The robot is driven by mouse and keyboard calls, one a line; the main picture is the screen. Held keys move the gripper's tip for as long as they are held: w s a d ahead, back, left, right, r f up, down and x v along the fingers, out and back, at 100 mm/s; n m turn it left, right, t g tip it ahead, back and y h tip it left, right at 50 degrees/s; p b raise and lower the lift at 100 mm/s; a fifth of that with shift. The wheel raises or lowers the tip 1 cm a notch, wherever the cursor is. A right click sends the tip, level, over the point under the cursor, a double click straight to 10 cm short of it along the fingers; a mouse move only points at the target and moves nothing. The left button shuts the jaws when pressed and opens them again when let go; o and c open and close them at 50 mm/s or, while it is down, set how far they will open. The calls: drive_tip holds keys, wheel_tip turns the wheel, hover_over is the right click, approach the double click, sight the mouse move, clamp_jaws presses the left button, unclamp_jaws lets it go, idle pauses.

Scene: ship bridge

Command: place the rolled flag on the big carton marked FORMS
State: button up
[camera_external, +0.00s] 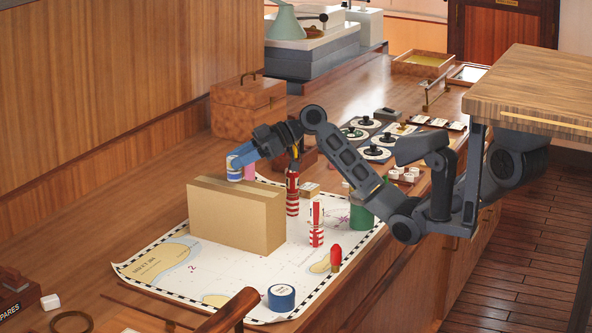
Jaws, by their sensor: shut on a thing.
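The big tan carton (232,218) stands on the chart, closed on top; I see no FORMS mark on the sides in view. I cannot tell whether the roll touches the carton. The carton's top is bare.
A pink object (250,173) is beside the roll. Red-and-white striped cylinders (316,228), a red-topped piece (336,258), a blue tape roll (282,298) and a green cylinder (361,215) stand right of the carton. A wooden box (248,108) is behind.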

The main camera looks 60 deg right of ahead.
drive_tip(key=shift+f, duration=0.85)
drive_tip(key=shift+f, duration=0.2)
drive_tip(key=o, duration=1)
drive_tip(key=shift+r, duration=0.1)
drive_tip(key=shift+r, duration=0.25)
drive_tip(key=shift+s+d, duration=0.3)
drive_tip(key=b+v, duration=0.1)
drive_tip(key=v, duration=1)
drive_tip(key=shift+r, duration=0.15)
